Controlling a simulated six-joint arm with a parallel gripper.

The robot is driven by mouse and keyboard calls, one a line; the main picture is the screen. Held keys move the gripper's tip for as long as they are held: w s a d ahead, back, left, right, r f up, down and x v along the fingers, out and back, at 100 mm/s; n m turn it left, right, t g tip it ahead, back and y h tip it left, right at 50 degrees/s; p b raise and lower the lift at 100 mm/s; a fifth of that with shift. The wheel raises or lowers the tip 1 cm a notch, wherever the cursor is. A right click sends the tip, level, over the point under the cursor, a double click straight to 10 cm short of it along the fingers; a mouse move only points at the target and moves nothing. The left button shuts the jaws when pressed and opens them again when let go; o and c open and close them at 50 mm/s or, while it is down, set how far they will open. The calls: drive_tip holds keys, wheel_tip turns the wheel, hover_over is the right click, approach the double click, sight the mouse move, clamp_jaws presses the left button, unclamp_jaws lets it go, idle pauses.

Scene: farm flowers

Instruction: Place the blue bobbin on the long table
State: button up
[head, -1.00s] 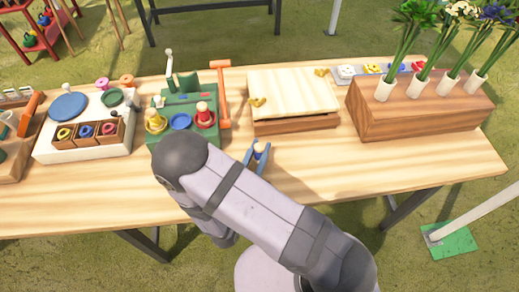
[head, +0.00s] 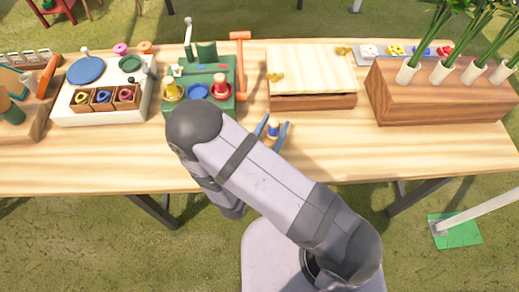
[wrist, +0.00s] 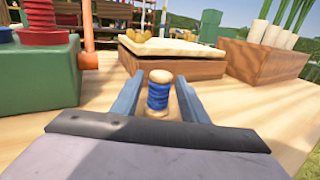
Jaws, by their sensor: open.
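The blue bobbin (wrist: 158,95), a wooden spool wound with blue thread, stands upright on the long table (head: 330,165). It also shows in the head view (head: 273,128). My gripper (wrist: 157,92) is open, with its two blue fingers on either side of the bobbin. The wrist view shows a gap at each side, so the fingers are not closed on it.
A green box (head: 207,82) with red and yellow spools stands to the left. A wooden box with a pale lid (head: 311,72) is behind. A wooden planter (head: 440,100) with flower stems is at right. The table's front middle is clear.

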drive_tip(key=v, duration=1.1)
drive_tip(key=shift+s+a+r+p, duration=0.15)
drive_tip(key=shift+s+r+p, duration=0.05)
drive_tip(key=shift+s+p, duration=0.15)
